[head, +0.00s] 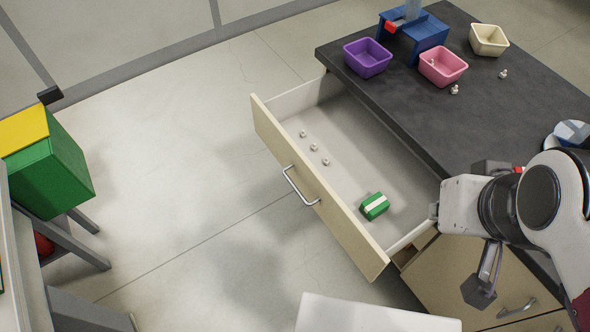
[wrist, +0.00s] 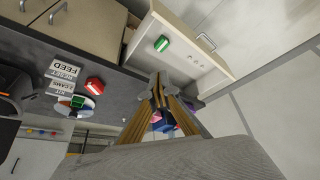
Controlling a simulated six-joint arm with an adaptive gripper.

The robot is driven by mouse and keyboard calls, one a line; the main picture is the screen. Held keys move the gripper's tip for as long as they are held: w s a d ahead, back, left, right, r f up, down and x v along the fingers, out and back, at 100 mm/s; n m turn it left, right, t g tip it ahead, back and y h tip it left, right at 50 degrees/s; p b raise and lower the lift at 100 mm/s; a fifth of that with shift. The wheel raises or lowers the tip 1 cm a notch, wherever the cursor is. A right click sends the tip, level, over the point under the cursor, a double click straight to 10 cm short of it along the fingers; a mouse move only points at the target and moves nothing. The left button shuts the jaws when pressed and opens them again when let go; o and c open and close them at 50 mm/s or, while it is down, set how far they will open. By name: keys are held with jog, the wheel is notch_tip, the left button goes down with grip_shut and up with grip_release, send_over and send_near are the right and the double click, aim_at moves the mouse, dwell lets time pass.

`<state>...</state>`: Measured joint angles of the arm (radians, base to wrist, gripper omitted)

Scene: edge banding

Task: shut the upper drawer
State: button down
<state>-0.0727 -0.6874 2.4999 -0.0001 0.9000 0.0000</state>
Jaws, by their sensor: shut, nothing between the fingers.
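The upper drawer (head: 345,226) stands pulled far out from under the dark worktop in the head view. Its pale front has a metal bar handle (head: 300,187). Inside lie a green box with a white stripe (head: 374,206) and several small pale pieces (head: 314,148). The wrist view also shows the open drawer (wrist: 181,66), with the green box (wrist: 161,43) in it. My gripper (wrist: 158,82) is shut and empty in the wrist view. Its fingertips overlap the drawer's near edge there; I cannot tell whether they touch it. In the head view my arm is right of the drawer.
On the dark worktop (head: 480,115) are purple (head: 367,58), pink (head: 443,66) and cream (head: 489,40) bins and a blue stand (head: 426,38). A closed lower front with a handle (head: 517,308) is below. The floor (head: 190,190) before the drawer is clear.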

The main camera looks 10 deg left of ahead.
jog(key=w+a+f+n+g+h, duration=0.1)
jog(key=w+a+f+n+g, duration=0.1)
jog(key=w+a+f+n, duration=0.5)
jog(key=w+a+f+n+g+h, duration=0.1)
jog(key=w+a+f+n+g, duration=0.15)
jog(key=a+f, duration=0.4)
jog(key=n+t+h, duration=0.1)
jog(key=n+t, duration=0.1)
jog(key=n, duration=1.3)
send_near(288, 178)
notch_tip(288, 178, up, 3)
jog(key=s+a, duration=0.2)
jog(key=shift+s+r+n+t+h, duration=0.15)
jog(key=shift+n+t+h, duration=0.2)
jog(key=shift+n, duration=0.5)
jog(key=x, duration=0.3)
jog(key=w+x, duration=0.1)
jog(key=x, duration=0.3)
jog(key=d+x, duration=0.1)
jog(key=x, duration=0.3)
jog(key=shift+w+d+r, duration=0.1)
jog(key=shift+w+r, duration=0.1)
jog(key=shift+r, duration=0.2)
jog(key=shift+w+d, duration=0.6)
jog(key=shift+w, duration=0.05)
